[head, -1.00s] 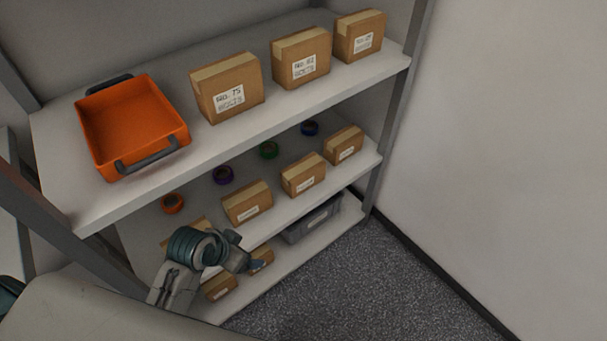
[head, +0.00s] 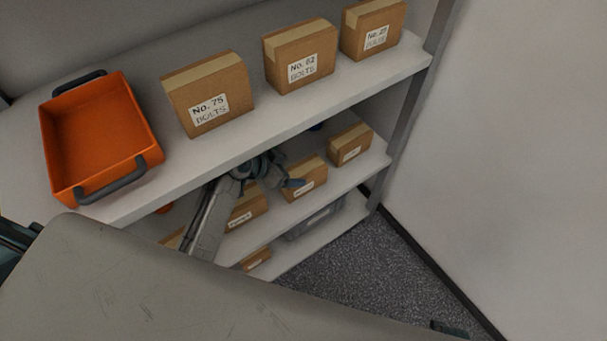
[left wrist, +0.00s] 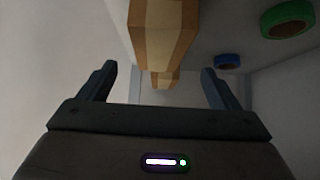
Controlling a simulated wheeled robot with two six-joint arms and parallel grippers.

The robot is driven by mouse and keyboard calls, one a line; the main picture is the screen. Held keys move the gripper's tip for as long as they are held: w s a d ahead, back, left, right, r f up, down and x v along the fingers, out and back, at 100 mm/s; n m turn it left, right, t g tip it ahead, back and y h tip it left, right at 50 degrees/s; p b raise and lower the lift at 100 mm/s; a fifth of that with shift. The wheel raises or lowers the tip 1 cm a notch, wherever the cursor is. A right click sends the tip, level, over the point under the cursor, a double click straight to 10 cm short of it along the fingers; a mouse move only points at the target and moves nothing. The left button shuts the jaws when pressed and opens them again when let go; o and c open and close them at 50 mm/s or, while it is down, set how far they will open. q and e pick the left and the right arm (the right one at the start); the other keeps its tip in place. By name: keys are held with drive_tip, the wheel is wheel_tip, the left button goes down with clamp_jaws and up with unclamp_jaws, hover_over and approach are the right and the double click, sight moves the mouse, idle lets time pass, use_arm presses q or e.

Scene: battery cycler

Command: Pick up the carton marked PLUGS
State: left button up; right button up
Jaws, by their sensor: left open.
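Small brown cartons stand in a row on the middle shelf: one at the left (head: 246,212), one in the middle (head: 305,184) and one at the right (head: 350,146). Their labels are too small to read, so I cannot tell which is marked PLUGS. My left gripper (head: 290,171) is at the middle shelf, close to the middle carton and partly covering it. In the left wrist view its jaws (left wrist: 160,80) are open and empty. A near carton (left wrist: 163,25) lies ahead of the gap between the fingers, with another carton (left wrist: 165,80) behind it.
The top shelf (head: 240,150) overhangs the arm and holds an orange tray (head: 100,140) and large BOLTS cartons (head: 208,95). Green (left wrist: 288,18) and blue (left wrist: 229,61) tape rolls lie near the cartons. The bottom shelf holds a grey bin (head: 315,222) and small cartons.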

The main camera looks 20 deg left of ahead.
sight(302, 170)
use_arm(q)
drive_tip(key=x, duration=0.7)
drive_tip(key=shift+s+r, duration=0.1)
drive_tip(key=shift+c, duration=0.3)
drive_tip(key=c, duration=1.1)
drive_tip(key=shift+c, duration=0.4)
drive_tip(key=shift+r, duration=0.15)
